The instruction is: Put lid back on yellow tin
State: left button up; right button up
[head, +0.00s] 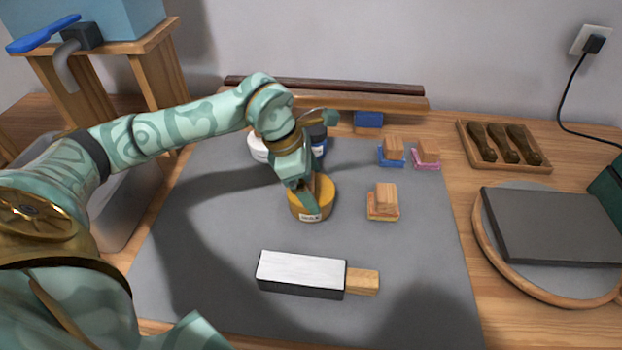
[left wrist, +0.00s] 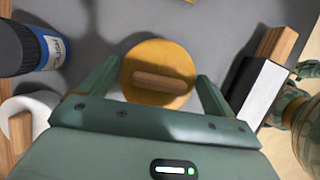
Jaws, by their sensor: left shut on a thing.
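The yellow tin (head: 308,213) stands on the grey mat, with a small white label on its front. Its round yellow lid (left wrist: 172,62) has a wooden bar handle across the top. My left gripper (head: 308,196) points down over the tin. In the left wrist view its two fingers (left wrist: 155,80) lie on opposite sides of the lid, shut on it. The lid is at the top of the tin; whether it is fully seated I cannot tell, as the fingers hide part of the rim. My right gripper is not in view.
A white tin (head: 258,147) and a blue tin (head: 319,147) stand close behind my left gripper. Wooden-backed brushes (head: 384,200) lie to the right. A white-topped block (head: 302,272) lies in front. The mat (head: 420,250) is bare at the front right.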

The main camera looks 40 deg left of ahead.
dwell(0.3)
pick_arm(q)
jog(key=o, duration=0.7)
jog(key=shift+r+p, duration=2.55)
jog(key=shift+r, duration=1)
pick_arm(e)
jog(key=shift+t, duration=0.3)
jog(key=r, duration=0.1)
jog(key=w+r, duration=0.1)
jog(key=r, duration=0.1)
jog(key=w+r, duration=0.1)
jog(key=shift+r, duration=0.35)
pick_arm(q)
jog(key=shift+f, duration=0.1)
grip_shut()
